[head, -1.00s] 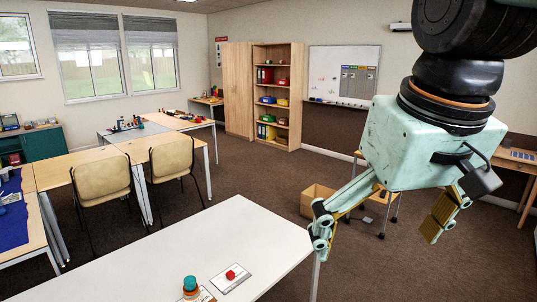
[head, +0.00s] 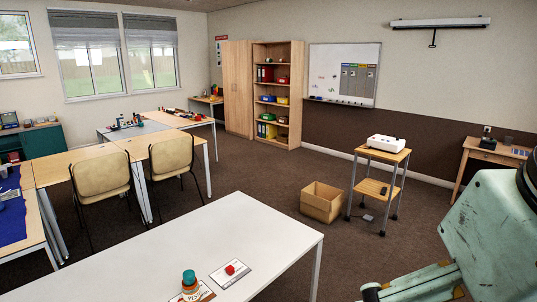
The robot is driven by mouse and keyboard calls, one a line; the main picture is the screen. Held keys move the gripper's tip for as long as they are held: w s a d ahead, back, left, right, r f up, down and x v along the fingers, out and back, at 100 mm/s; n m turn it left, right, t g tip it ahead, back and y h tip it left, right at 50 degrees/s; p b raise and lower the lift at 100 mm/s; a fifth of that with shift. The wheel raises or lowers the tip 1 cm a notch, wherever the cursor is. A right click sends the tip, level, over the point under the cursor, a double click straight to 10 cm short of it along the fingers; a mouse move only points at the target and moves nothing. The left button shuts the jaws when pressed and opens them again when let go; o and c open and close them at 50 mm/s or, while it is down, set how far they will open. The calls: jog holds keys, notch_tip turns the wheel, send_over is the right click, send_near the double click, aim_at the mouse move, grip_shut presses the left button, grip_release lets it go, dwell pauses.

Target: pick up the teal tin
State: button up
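A small teal thing, which looks like the teal tin (head: 189,276), shows at the bottom of the head view near the front of the white table (head: 215,240). It sits on top of an orange thing (head: 190,289), over a printed card (head: 205,295). My gripper (head: 415,287) is at the lower right, partly cut off by the frame edge, well to the right of the teal tin. One finger shows, pointing left; the other is out of frame, so its opening cannot be told. Nothing is seen held in it.
A red piece (head: 230,269) lies on a second card (head: 236,276) just right of the tin. The rest of the white table is clear. Beyond it stand an open cardboard box (head: 322,206) and a small trolley (head: 381,154) with a white device (head: 385,144). Two chairs (head: 101,190) stand left.

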jog(key=shift+c, duration=0.7)
jog(key=c, duration=2)
jog(key=shift+w+r, duration=0.1)
